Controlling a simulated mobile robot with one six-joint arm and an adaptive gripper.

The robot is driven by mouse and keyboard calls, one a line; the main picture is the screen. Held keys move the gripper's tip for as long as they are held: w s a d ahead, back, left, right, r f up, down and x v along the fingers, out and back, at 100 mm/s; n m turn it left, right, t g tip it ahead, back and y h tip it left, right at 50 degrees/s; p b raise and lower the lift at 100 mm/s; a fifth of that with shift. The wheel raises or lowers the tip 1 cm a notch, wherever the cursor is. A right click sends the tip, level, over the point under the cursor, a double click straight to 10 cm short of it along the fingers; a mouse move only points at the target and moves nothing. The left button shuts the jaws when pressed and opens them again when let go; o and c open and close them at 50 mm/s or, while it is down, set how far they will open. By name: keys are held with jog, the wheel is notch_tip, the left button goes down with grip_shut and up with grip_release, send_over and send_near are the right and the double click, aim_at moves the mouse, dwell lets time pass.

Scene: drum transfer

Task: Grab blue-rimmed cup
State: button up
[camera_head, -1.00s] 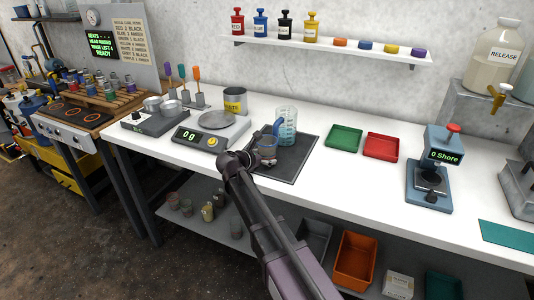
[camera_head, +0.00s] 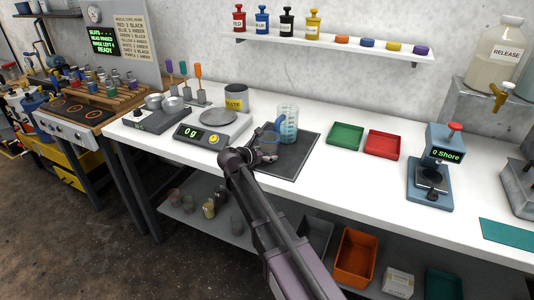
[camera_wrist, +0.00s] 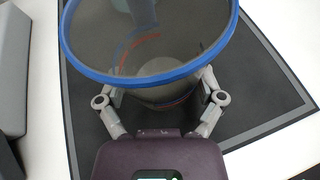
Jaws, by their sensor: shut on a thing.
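The blue-rimmed cup (camera_wrist: 150,76) fills the upper middle of the wrist view. It is a see-through grey cup with a thick blue rim, and it also shows in the head view (camera_head: 269,137). My gripper (camera_wrist: 160,100) has one finger on each side of the cup and is shut on it below the rim. The cup is over the dark mat (camera_head: 303,152), close to a clear measuring jug. I cannot tell whether its base touches the mat. My arm hides part of the cup's lower side in the head view.
The clear measuring jug (camera_head: 288,125) stands right behind the cup. A scale (camera_head: 213,130) reading 0 g is to the left. Green (camera_head: 346,136) and red (camera_head: 383,145) trays lie to the right, with a hardness gauge (camera_head: 431,172) beyond. White counter is bare in front of the trays.

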jog(key=shift+r+p, duration=1.2)
jog(key=shift+r, duration=0.15)
jog(key=s+d+r+p, duration=0.1)
jog(key=s+r+p, duration=0.1)
jog(key=s, duration=1.4)
jog(key=shift+d, duration=0.25)
